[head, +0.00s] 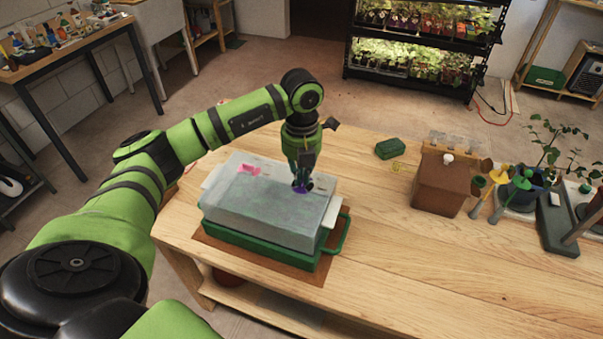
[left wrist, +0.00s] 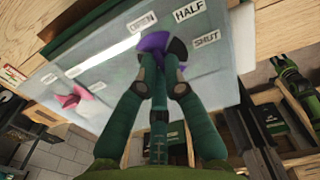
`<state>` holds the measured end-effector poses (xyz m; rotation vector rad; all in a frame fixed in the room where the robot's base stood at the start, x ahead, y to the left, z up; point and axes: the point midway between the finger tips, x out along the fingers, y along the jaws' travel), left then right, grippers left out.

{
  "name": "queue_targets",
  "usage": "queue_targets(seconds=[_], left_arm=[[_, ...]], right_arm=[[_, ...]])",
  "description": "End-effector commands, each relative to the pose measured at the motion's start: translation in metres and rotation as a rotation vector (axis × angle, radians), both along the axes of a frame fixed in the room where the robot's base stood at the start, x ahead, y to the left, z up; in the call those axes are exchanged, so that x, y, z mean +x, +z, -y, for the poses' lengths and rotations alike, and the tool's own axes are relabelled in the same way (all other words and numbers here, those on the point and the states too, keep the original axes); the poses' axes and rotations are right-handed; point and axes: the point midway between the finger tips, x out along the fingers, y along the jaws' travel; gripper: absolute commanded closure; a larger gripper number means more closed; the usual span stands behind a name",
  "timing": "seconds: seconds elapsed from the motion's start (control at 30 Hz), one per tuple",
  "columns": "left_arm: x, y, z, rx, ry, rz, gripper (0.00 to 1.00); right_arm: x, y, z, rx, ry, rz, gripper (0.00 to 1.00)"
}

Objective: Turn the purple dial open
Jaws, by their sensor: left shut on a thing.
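The purple dial (left wrist: 154,44) sits on the clear lid (head: 255,205) of a propagator box with a green base (head: 262,249). It also shows in the head view (head: 300,189), partly hidden by my left gripper. My left gripper (head: 303,182) comes down from above and is shut on the dial. In the left wrist view its fingers (left wrist: 160,80) touch the dial's sides. Labels HALF (left wrist: 189,10) and SHUT (left wrist: 207,39) stand beside the dial; another label close by is hard to read. A pink dial (head: 248,169) is on the same lid. My right gripper is not in view.
The box stands on a brown mat (head: 312,275) on the wooden table (head: 420,270). To the right are a small green box (head: 390,148), a brown box (head: 440,187) and a potted plant (head: 545,185). The table's front middle is clear.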

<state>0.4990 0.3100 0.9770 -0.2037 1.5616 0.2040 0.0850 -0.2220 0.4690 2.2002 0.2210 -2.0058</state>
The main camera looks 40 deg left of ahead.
Motion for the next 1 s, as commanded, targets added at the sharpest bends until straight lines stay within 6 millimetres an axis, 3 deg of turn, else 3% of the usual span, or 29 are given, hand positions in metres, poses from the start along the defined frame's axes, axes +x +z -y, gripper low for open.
queue_targets(seconds=[0.07,0.13,0.17,0.57,0.67,1.0], left_arm=[[0.0,0.0,0.0,0.0,0.0,0.001,1.0],[0.0,0.0,0.0,0.0,0.0,0.001,0.74],[0.0,0.0,0.0,0.0,0.0,0.001,0.65],[0.001,0.005,0.0,0.0,-0.001,0.002,0.65],[0.001,0.017,0.0,-0.001,-0.001,0.004,0.65],[0.001,0.088,0.0,0.0,-0.001,0.006,0.65]], right_arm=[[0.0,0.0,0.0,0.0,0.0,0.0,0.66],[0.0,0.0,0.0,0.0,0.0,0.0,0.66],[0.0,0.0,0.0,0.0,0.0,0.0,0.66],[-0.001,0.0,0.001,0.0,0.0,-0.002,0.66],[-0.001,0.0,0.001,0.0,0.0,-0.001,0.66],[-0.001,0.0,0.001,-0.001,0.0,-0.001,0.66]])
